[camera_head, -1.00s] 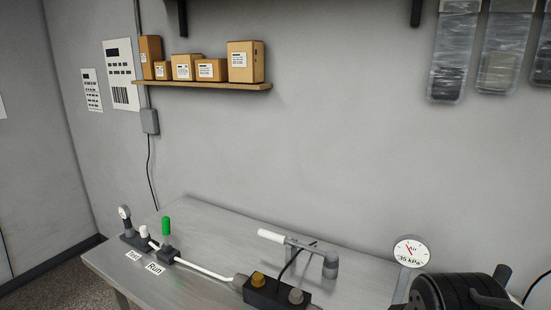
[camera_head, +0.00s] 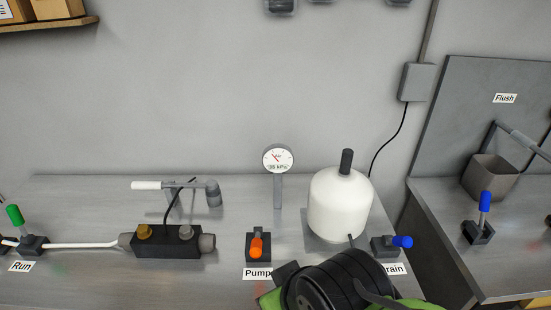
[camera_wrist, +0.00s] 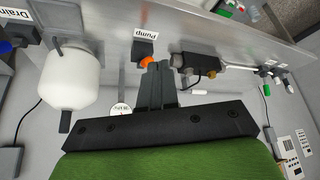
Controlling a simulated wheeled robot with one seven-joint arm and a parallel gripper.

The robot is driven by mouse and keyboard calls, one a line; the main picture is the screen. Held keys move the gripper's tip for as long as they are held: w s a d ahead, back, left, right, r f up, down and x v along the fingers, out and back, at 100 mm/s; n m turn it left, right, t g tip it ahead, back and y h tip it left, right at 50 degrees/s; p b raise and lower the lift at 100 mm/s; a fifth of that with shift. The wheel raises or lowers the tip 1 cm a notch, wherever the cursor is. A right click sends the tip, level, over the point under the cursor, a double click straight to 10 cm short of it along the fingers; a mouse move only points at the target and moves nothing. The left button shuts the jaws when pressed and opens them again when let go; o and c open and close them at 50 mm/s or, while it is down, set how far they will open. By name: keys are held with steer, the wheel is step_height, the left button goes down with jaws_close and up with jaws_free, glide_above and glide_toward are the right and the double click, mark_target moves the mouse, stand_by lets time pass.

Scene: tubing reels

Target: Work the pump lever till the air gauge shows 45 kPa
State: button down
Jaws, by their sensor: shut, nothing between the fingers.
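The pump lever (camera_head: 257,247) has an orange handle on a dark base, behind a "Pump" label (camera_head: 257,273). The handle also shows in the wrist view (camera_wrist: 148,61), by my fingertips. My gripper (camera_wrist: 158,66) is shut and empty, its fingers pointing at the lever; whether they touch it I cannot tell. In the head view my dark wrist hides the fingers. The air gauge (camera_head: 278,158) is a round white dial on a grey post behind the lever; its small figure seems to read 35 kPa.
A white tank (camera_head: 339,205) stands right of the gauge, with a blue-handled drain lever (camera_head: 402,241) beside it. A dark valve block (camera_head: 168,244) with a white-gripped arm above it lies to the left. A green lever (camera_head: 14,215) stands behind the "Run" label.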

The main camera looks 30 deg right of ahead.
steer(key=w+d+r+g+p, duration=0.25)
steer(key=w+g+p, duration=0.2)
steer(key=w, duration=1.05)
steer(key=w+d+f+p, duration=0.1)
steer(key=w+f, duration=0.2)
steer(key=f, duration=0.1)
steer(key=w+d+f+n+g+p, duration=0.1)
steer(key=w+f+p, duration=0.1)
steer(key=w+f, duration=0.2)
steer(key=w+d+f+g+p, duration=0.1)
steer(key=w+d+f, duration=0.1)
steer(key=w+f, duration=0.1)
steer(key=shift+w+f, duration=0.4)
steer(key=shift+f, duration=0.05)
